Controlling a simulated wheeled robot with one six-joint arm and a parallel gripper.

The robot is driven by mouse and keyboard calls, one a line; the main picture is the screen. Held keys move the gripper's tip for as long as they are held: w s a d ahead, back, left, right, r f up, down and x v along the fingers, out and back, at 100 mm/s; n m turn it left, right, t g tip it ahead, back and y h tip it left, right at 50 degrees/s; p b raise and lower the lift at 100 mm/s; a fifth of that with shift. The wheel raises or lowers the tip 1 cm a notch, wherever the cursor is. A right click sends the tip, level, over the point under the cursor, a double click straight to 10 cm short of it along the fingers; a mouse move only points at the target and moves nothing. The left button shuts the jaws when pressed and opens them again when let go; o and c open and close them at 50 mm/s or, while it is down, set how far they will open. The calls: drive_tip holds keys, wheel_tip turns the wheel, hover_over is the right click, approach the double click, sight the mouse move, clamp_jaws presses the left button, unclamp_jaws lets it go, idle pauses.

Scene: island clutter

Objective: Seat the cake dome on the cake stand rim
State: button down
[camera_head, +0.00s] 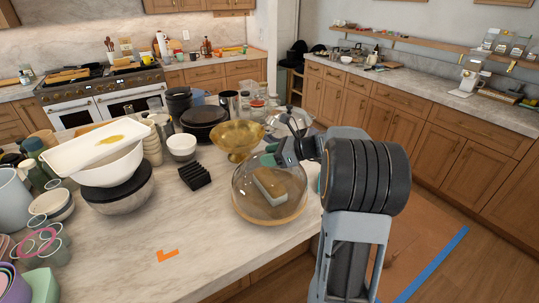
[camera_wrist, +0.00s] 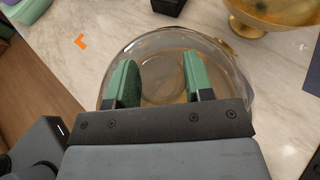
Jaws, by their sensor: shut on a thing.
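The clear glass cake dome (camera_head: 243,186) is near the island's right edge, and it also shows in the wrist view (camera_wrist: 228,70). A round tan rim (camera_head: 270,219), which looks like the cake stand, shows at the dome's lower edge. I cannot tell whether the dome rests fully on it. A pale brown block-like shape shows through the glass. My gripper (camera_head: 270,155) is at the top of the dome. In the wrist view, its green fingers (camera_wrist: 160,75) stand apart over the dome and hold its top; the gripped part is hard to make out.
A gold footed bowl (camera_head: 238,139) stands just behind the dome. A black slotted rack (camera_head: 195,176) and a white bowl (camera_head: 181,147) are to its left. Cups, pots and jars crowd the back. An orange L-shaped mark (camera_head: 167,256) lies on the clear front counter.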

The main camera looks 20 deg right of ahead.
drive_tip(key=shift+f, duration=0.35)
drive_tip(key=shift+c, duration=2.2)
unclamp_jaws()
drive_tip(key=b+v, duration=0.1)
drive_tip(key=v, duration=1.3)
drive_tip(key=shift+b, duration=0.3)
drive_tip(key=a+n, duration=0.1)
drive_tip(key=a, duration=0.1)
drive_tip(key=a+f+n+g, duration=0.1)
drive_tip(key=a, duration=0.1)
drive_tip(key=a+n+g+h, duration=0.1)
drive_tip(key=a, duration=0.1)
drive_tip(key=shift+s+a+f+n, duration=0.2)
drive_tip(key=shift+s+f+n, duration=0.1)
drive_tip(key=shift+s, duration=0.1)
drive_tip(key=s+a+f+n+g+h, duration=0.1)
drive_tip(key=s+a+f+n+h, duration=0.3)
drive_tip(key=n, duration=0.7)
drive_tip(key=s+a+f+n+g+h, duration=0.1)
drive_tip(key=s+a+f+n+h, duration=0.3)
drive_tip(key=s+a+n, duration=0.5)
drive_tip(key=a+n+h, duration=0.1)
drive_tip(key=n, duration=0.1)
drive_tip(key=shift+a+n, duration=0.15)
drive_tip(key=shift+n, duration=0.15)
